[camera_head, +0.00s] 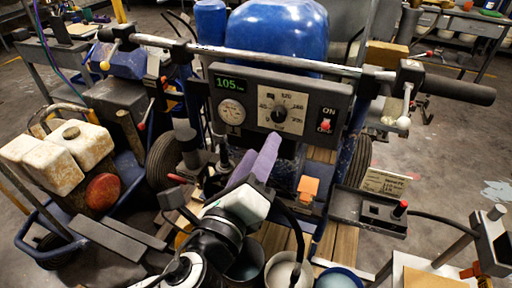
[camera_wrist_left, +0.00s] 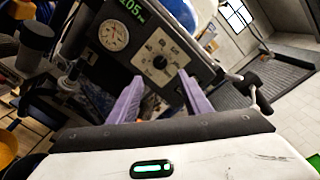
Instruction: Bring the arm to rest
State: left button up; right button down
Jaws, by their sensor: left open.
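My left gripper (camera_head: 259,150) reaches up from the bottom middle of the head view, in front of and just below the striper's control panel (camera_head: 255,130). Its two purple fingers are apart and hold nothing; they also show spread in the left wrist view (camera_wrist_left: 160,76). Between and beyond the fingertips in that view is the black dial knob (camera_wrist_left: 159,62). The dial knob (camera_head: 278,114) sits on a pale scale plate. Whether a fingertip touches the panel I cannot tell. My right gripper is not in view.
The panel carries a green display (camera_head: 229,83) reading 105, a round gauge (camera_head: 231,113) and a red ON/OFF switch (camera_head: 325,125). A handlebar (camera_head: 270,61) crosses above. A lever box (camera_head: 368,210) stands at right, buckets (camera_head: 288,270) below, a stained canister (camera_head: 80,145) at left.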

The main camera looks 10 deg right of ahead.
pick_arm(q)
jog(key=s+a+f+n+g+y, duration=0.35)
jog(key=a+f+n+y, duration=0.35)
jog(key=a+f+n, duration=0.85)
jog(key=s+a+f+n+g+y, duration=0.1)
jog(key=s+a+f+n+g, duration=0.35)
jog(key=s+a+n, duration=0.3)
jog(key=s+a+f+n+g+y, duration=0.1)
jog(key=s+a+f+n+g, duration=0.2)
jog(key=s+a+f+n, duration=0.35)
notch_tip(320, 180, down, 11)
jog(key=d+t+h, duration=0.1)
jog(key=d+t, duration=0.1)
jog(key=t, duration=0.2)
jog(key=shift+w+d+n+t+h, duration=0.3)
jog(key=shift+w+n+h, duration=0.05)
jog(key=shift+n+h, duration=0.1)
